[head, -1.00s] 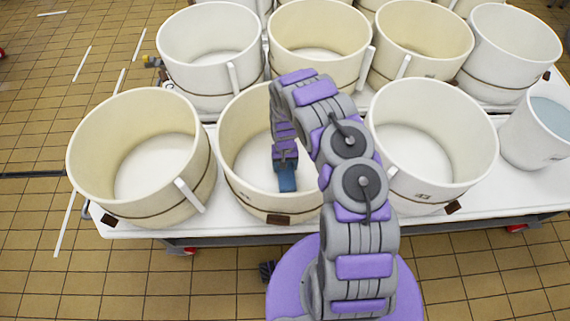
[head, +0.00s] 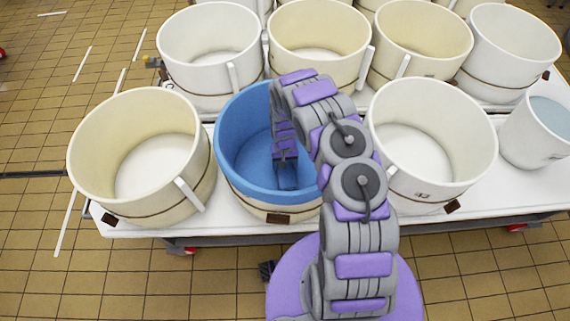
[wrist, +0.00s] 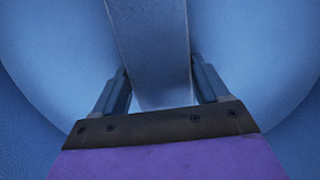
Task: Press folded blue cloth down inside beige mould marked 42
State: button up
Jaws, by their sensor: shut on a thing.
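The blue cloth (head: 236,135) is spread open inside the middle front beige mould (head: 252,206), lining its wall and floor and covering its rim. The mould's number cannot be read; a brown tag is on its front. My gripper (head: 287,184) reaches down inside this mould, low near the floor at the front. In the wrist view my gripper (wrist: 160,76) has its two fingers either side of a blue-grey strip of cloth (wrist: 152,45) and is shut on it. Blue cloth fills the rest of that view. My arm hides part of the mould's right side.
A cream mould (head: 90,140) stands close on the left and another mould (head: 480,130) close on the right, both empty. Several more stand behind. A white pail (head: 520,145) is at the right. The white table edge (head: 150,228) is in front.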

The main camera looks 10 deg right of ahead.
jog(key=shift+s+f, duration=0.1)
jog(key=shift+f, duration=0.05)
jog(key=o, duration=1.2)
notch_tip(320, 180, up, 17)
jog(key=w+p, duration=0.2)
jog(key=p, duration=0.2)
jog(key=shift+w+d, duration=0.15)
jog(key=shift+w, duration=0.25)
